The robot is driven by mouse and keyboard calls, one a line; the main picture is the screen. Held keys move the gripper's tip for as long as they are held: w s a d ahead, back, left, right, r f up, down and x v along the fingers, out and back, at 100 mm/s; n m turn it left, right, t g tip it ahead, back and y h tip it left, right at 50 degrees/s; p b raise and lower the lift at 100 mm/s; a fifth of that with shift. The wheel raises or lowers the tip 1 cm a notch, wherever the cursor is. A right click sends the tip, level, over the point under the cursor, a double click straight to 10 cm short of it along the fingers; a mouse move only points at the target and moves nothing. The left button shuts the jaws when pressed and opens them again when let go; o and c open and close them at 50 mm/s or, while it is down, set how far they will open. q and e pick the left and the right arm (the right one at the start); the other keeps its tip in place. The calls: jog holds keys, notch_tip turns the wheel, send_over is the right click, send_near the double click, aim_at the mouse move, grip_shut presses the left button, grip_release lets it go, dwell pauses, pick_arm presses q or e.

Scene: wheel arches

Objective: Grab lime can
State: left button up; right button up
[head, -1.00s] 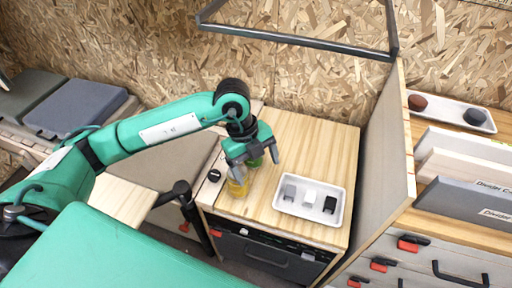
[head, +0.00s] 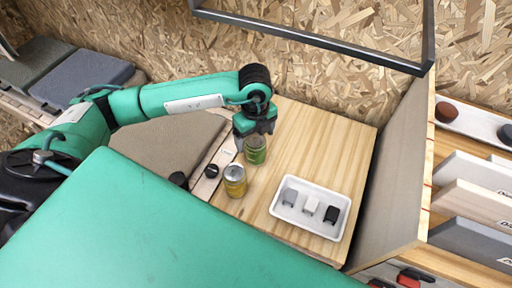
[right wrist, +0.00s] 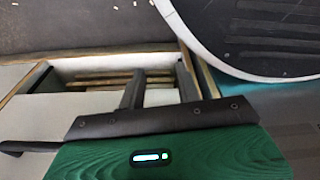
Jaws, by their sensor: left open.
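The lime can (head: 255,152) is green and stands upright on the wooden counter, behind the yellow can (head: 235,182). My left gripper (head: 254,138) is open at the lime can's upper rear, with its fingers pointing down. Whether it touches the can I cannot tell. My right gripper (right wrist: 160,80) shows only in the right wrist view. Its two dark fingers are apart with nothing between them, and no can is in that view.
A white tray (head: 283,211) with several small blocks sits right of the cans. A dark round knob (head: 212,171) is left of them. A tall panel (head: 392,185) bounds the counter on the right. A metal frame (head: 310,38) hangs above. The counter's back right is clear.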

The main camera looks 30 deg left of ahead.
pick_arm(q)
jog(key=shift+f, duration=0.6)
jog(key=f, duration=0.5)
jog(key=shift+w+a+p, duration=0.1)
jog(key=shift+w+p, duration=0.1)
jog(key=shift+p, duration=0.15)
pick_arm(e)
jog(key=shift+s+d+f, duration=0.35)
jog(key=shift+s+f, duration=0.4)
jog(key=shift+s, duration=0.1)
pick_arm(q)
jog(key=shift+c, duration=0.5)
jog(key=c, duration=1.2)
